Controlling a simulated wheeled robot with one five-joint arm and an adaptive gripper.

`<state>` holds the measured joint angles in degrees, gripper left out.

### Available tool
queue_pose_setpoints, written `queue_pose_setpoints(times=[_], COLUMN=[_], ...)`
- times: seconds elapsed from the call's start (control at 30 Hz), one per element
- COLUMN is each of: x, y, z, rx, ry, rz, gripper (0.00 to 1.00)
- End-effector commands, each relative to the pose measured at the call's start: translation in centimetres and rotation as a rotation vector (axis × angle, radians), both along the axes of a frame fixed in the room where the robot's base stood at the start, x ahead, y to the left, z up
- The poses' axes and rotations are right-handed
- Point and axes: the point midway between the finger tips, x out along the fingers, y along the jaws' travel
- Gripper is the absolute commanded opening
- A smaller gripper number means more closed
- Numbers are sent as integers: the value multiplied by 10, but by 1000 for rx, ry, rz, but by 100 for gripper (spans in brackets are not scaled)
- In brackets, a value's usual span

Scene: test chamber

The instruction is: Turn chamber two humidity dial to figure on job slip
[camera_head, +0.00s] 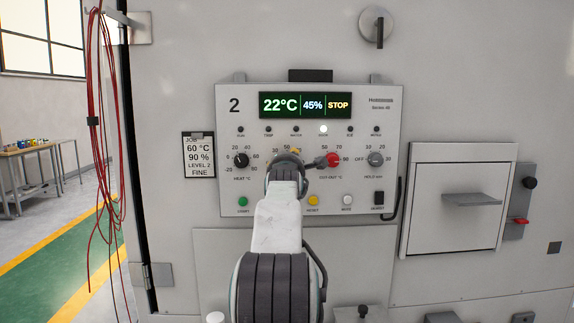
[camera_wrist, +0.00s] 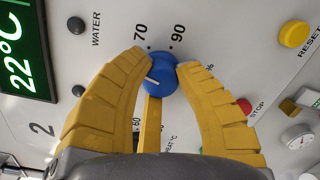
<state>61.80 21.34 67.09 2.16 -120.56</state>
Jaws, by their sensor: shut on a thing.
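The panel of chamber two (camera_head: 390,105), marked 2, carries a display (camera_head: 305,105) reading 22°C, 45% and STOP. The job slip (camera_head: 199,158) to its left reads 60 °C, 90 %, LEVEL 2, FINE. In the wrist view, the blue humidity dial (camera_wrist: 160,73) sits between the yellow fingers of my gripper (camera_wrist: 161,62), which touch it from both sides. Its white mark lies toward the lower left of that picture, and the 70 and 90 figures show above the dial. In the head view my gripper (camera_head: 286,163) hides the dial.
A grey dial (camera_head: 375,159) is farther right. Buttons line the panel below. Red cables (camera_head: 95,120) hang at the left.

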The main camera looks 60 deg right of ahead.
Motion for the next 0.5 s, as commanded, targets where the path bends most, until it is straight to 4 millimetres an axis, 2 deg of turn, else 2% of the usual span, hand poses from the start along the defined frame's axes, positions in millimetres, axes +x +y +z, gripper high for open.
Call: queue_pose_setpoints(times=[0.5], x=[-1], y=[0], z=[3], rx=[201], ry=[-329], rz=[-8], gripper=[0])
